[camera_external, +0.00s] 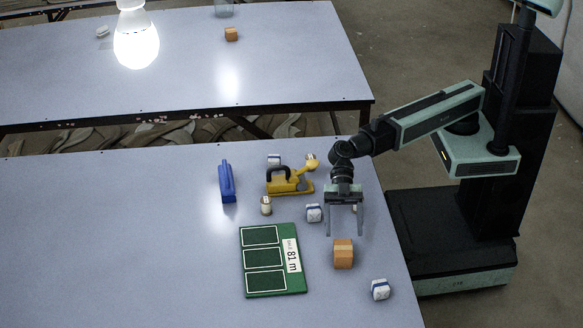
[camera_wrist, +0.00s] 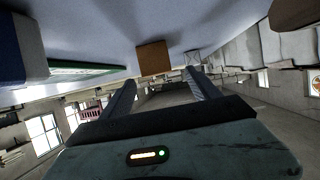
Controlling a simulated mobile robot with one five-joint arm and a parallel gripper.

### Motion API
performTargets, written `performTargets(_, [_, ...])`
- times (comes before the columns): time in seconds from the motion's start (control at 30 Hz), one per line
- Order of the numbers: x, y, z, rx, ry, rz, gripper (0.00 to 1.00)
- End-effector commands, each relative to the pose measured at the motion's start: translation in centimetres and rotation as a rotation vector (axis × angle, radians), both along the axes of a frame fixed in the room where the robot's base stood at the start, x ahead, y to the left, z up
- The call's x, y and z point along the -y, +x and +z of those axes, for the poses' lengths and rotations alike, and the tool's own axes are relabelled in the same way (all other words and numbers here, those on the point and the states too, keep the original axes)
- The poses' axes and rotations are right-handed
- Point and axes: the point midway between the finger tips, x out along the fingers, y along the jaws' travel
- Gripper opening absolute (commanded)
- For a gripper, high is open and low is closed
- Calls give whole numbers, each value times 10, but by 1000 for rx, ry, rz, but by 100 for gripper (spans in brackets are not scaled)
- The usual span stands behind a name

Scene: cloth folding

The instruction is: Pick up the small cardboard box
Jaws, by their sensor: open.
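The small cardboard box (camera_external: 343,254) is brown and stands on the near table, right of the green board. My gripper (camera_external: 346,233) points down over the table with its two fingers apart, just behind the box in the outside view. Nothing is between the fingers. In the wrist view the box (camera_wrist: 154,58) shows beyond the fingertips, roughly in line with the gap between the fingers (camera_wrist: 160,84). I cannot tell the exact height of the fingertips above the table.
A green board (camera_external: 273,284) with three framed fields lies left of the box. A white-and-blue box (camera_external: 380,289) stands right of it, another (camera_external: 314,213) behind. A yellow tool (camera_external: 290,181), blue object (camera_external: 227,182) and small jar (camera_external: 266,205) stand further back. The table's front left is clear.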

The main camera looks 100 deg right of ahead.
Motion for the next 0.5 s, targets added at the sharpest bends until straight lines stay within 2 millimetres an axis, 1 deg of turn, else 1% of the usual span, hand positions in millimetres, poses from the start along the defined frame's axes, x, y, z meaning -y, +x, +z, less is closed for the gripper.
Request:
performTargets(0.03, [-7,2,-5,0,0,2,71])
performTargets(0.1, [-15,3,-8,1,0,0,71])
performTargets(0.27, [-20,3,-8,0,0,-1,71])
performTargets(0.33, [-27,5,-11,0,-1,1,71])
performTargets(0.5, [-55,11,-22,0,0,1,71])
